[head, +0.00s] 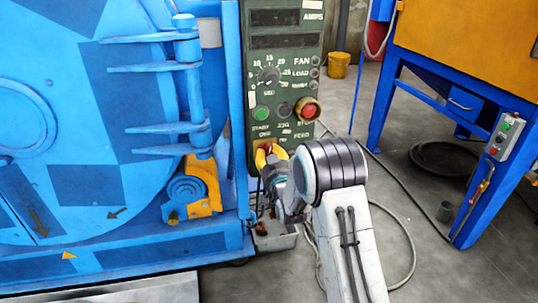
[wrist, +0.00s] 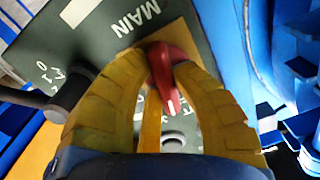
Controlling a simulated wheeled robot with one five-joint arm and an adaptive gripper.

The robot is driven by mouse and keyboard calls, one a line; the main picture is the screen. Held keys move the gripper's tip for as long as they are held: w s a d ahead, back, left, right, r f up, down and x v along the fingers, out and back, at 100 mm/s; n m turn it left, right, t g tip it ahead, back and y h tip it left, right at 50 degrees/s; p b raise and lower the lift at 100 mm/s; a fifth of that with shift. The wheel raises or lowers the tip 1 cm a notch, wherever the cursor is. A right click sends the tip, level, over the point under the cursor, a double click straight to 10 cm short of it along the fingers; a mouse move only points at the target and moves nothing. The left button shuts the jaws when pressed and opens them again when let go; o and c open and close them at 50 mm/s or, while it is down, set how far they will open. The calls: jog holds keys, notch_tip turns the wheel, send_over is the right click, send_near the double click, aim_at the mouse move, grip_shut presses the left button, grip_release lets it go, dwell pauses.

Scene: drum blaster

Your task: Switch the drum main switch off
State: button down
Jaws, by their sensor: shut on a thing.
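The red main switch handle (wrist: 163,78) sits on a yellow plate (wrist: 188,32) beside the word MAIN on the green control panel (head: 287,62). In the wrist view its lever points down the picture, slightly to the right. My gripper (wrist: 160,66) has its two yellow fingers on either side of the handle and is shut on it. In the head view my gripper (head: 265,152) is at the panel's lower left, and the switch is mostly hidden behind the fingers.
Above the gripper the panel carries a dial (head: 269,75), a green button (head: 261,113) and a red button (head: 308,111). The blue drum machine (head: 85,90) stands close on the left. A grey tray (head: 276,242) lies below. Open floor is at the right, with hoses.

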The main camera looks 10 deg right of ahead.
jog(key=shift+a+r+n, duration=0.1)
jog(key=shift+n, duration=1.5)
jog(key=c, duration=1)
grip_release()
jog(key=shift+s, duration=6)
